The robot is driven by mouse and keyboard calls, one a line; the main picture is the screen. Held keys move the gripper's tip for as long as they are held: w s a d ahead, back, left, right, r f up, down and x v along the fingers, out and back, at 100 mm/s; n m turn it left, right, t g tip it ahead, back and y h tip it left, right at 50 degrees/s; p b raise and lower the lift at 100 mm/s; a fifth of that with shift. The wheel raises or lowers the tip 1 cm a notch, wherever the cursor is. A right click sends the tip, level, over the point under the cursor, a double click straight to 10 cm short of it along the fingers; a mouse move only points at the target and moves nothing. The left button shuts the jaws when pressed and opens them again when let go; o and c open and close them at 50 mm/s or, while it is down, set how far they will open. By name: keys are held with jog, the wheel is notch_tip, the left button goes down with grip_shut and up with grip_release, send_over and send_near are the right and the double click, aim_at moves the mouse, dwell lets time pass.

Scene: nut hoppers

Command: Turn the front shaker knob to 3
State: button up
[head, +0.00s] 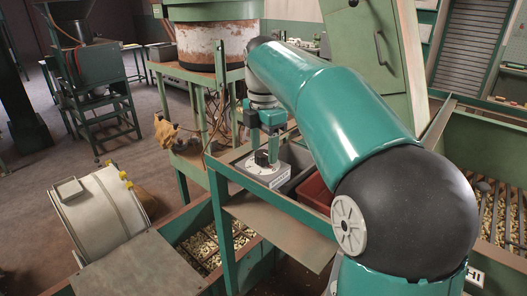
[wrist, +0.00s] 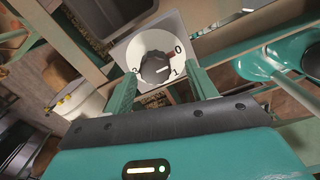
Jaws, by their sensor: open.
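The shaker knob is black and ribbed and stands on a pale square dial plate; in the wrist view the knob (wrist: 155,68) fills the middle of the dial plate (wrist: 140,46). In the head view the knob (head: 262,158) sits on top of a small grey box (head: 268,178). My gripper (wrist: 160,72) is open, with one green finger on each side of the knob; contact cannot be told. It also shows above the box in the head view (head: 266,136).
The box stands on a green frame (head: 222,225) with a sloping metal sheet (head: 285,238) below. A red bin (head: 316,190) is behind my arm. Hoppers of nuts lie at left (head: 215,245) and right (head: 495,215). A white drum (head: 103,210) stands at left.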

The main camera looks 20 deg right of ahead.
jog(key=shift+w+f, duration=0.3)
jog(key=shift+f, duration=0.25)
jog(key=shift+w+f, duration=0.25)
jog(key=shift+f, duration=0.25)
jog(key=shift+s+r, duration=0.1)
jog(key=shift+s, duration=0.3)
jog(key=shift+w, duration=0.3)
jog(key=shift+c, duration=1.3)
jog(key=shift+s, duration=0.2)
jog(key=c, duration=0.4)
jog(key=shift+w, duration=0.1)
jog(key=c, duration=0.3)
jog(key=shift+c, duration=0.2)
